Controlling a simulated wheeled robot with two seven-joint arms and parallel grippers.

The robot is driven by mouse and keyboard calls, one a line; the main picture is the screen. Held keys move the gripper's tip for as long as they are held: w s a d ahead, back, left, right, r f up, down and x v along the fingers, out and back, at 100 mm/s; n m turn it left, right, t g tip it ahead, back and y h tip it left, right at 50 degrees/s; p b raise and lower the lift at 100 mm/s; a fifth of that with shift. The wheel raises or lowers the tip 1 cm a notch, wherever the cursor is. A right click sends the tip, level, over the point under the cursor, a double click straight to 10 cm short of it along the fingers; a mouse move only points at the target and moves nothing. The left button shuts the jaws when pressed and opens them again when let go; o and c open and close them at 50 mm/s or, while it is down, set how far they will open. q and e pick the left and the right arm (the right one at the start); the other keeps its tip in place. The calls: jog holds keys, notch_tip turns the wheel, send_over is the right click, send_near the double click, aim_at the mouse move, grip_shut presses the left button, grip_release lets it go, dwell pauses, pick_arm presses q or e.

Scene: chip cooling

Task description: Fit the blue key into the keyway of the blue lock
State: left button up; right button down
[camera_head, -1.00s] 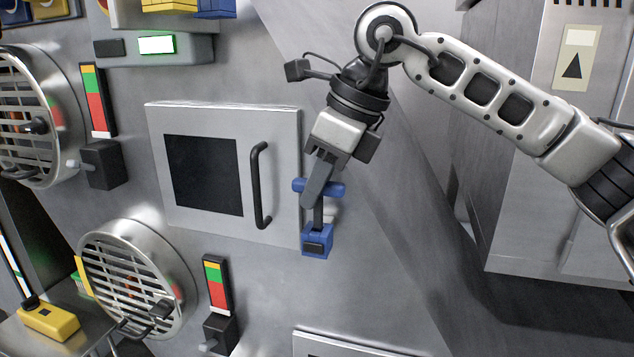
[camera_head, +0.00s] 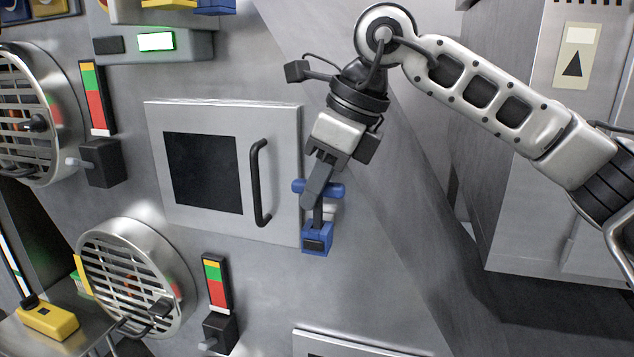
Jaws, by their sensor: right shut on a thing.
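The blue key (camera_head: 335,190) shows its blue crossbar handle between the fingers of my right gripper (camera_head: 316,192). My right gripper is shut on it and points downward. The key's dark shaft reaches down to the blue lock (camera_head: 317,240), a small blue block on the grey wall at the lower right corner of the panel door. The shaft's lower end meets the top of the lock. I cannot tell how deep it sits in the keyway. My left gripper is not in view.
A square door (camera_head: 272,125) with a dark window and a black handle (camera_head: 258,185) is just left of the lock. Round grilled vents (camera_head: 130,280) and a yellow block (camera_head: 48,321) on a metal shelf lie further left. A grey cabinet (camera_head: 560,190) stands at the right.

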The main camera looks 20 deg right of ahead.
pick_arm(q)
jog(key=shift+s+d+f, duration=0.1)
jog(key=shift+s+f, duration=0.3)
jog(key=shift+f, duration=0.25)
pick_arm(e)
jog(key=shift+f, duration=0.3)
jog(key=c, duration=1.3)
grip_release()
jog(key=shift+s, duration=0.1)
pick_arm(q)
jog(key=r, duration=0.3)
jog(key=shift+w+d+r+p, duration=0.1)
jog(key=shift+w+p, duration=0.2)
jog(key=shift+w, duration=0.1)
pick_arm(e)
jog(key=v, duration=1.6)
